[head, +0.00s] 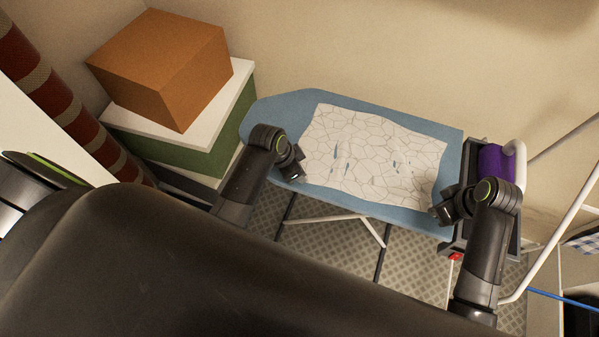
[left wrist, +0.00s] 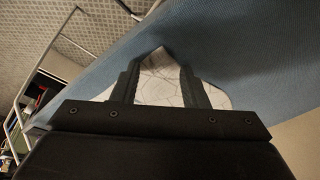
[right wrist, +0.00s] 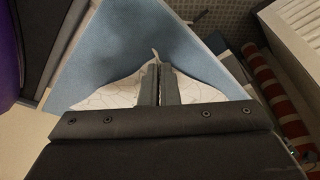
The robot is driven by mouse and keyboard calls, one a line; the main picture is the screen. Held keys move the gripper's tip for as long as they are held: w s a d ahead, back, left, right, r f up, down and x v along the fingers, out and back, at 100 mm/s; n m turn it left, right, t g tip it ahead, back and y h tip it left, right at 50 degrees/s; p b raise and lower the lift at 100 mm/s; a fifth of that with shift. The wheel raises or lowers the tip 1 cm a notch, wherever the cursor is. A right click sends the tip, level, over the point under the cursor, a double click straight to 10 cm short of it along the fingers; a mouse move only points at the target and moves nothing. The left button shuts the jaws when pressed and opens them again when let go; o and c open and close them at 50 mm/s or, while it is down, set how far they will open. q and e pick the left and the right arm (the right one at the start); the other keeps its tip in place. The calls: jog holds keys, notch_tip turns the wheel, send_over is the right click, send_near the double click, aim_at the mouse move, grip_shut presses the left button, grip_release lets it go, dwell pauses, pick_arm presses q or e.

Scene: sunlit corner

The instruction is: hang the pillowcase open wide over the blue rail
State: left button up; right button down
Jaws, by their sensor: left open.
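The white pillowcase (head: 375,150) with a dark crackle pattern lies spread on the blue ironing board (head: 275,112). My left gripper (head: 300,177) is at its front left edge. In the left wrist view its fingers (left wrist: 160,72) stand apart, with part of the pillowcase showing between them. My right gripper (head: 438,214) is at the front right corner. In the right wrist view its fingers (right wrist: 159,72) are close together, with a bit of white cloth sticking up between the tips. The blue rail (head: 562,298) shows only partly, at the lower right of the head view.
A purple roll (head: 495,165) sits in a dark holder at the board's right end. White rack bars (head: 560,220) stand to the right. An orange-brown box (head: 165,65) rests on a white-topped green box (head: 205,150) at the left. A checked cloth (head: 583,240) hangs at the far right.

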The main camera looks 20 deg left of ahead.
pick_arm(q)
grip_shut()
dwell(0.4)
jog(key=shift+r, duration=2.5)
